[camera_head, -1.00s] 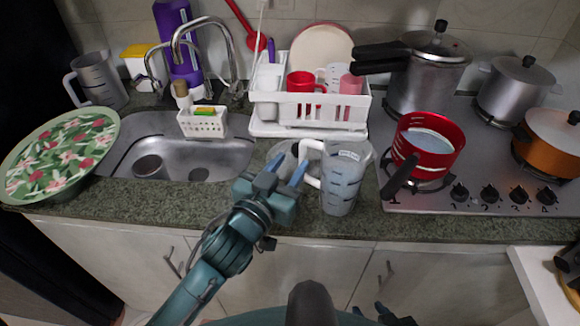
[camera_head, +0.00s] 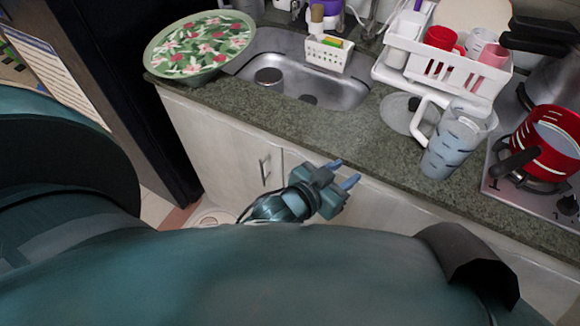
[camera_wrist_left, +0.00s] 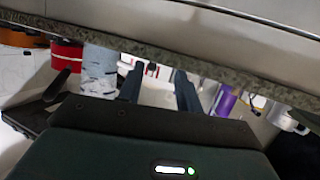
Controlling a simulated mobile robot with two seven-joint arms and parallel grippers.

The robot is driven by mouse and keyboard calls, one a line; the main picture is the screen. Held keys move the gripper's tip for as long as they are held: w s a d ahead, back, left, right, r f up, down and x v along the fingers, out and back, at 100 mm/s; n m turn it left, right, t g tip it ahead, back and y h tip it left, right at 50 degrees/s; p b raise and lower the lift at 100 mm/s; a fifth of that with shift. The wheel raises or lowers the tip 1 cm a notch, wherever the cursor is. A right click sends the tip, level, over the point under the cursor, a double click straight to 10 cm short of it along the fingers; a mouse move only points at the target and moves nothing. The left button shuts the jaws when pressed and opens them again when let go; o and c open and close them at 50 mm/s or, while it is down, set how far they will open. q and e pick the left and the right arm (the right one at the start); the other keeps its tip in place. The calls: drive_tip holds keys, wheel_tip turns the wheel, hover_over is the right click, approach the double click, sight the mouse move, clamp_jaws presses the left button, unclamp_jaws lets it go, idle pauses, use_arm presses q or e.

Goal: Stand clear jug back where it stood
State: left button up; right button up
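The clear jug (camera_head: 455,138) stands upright on the granite counter, with its white handle toward the left. It is between the dish rack and the stove, and also shows in the left wrist view (camera_wrist_left: 99,70). My left gripper (camera_head: 347,173) is open and empty, in front of the counter edge, left of the jug and apart from it. In the left wrist view its two fingers (camera_wrist_left: 158,82) are spread with nothing between them. My right gripper is not in view.
A glass lid (camera_head: 402,112) lies on the counter behind the jug's handle. A red pot (camera_head: 545,142) sits on the stove at right. The white dish rack (camera_head: 440,58) is behind. The sink (camera_head: 300,72) and floral tray (camera_head: 200,45) are at left. The front counter strip is clear.

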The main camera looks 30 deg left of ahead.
use_arm(q)
drive_tip(key=s+a+f+g+y, duration=0.1)
drive_tip(key=s+a+f, duration=0.2)
drive_tip(key=s+f, duration=0.2)
drive_tip(key=s+a+f+g+y, duration=0.1)
drive_tip(key=s+a+f+g, duration=0.1)
drive_tip(key=s+f, duration=0.4)
drive_tip(key=shift+s+a+f+n+g, duration=0.2)
drive_tip(key=shift+s+a+n+g, duration=0.15)
drive_tip(key=shift+s+a, duration=0.45)
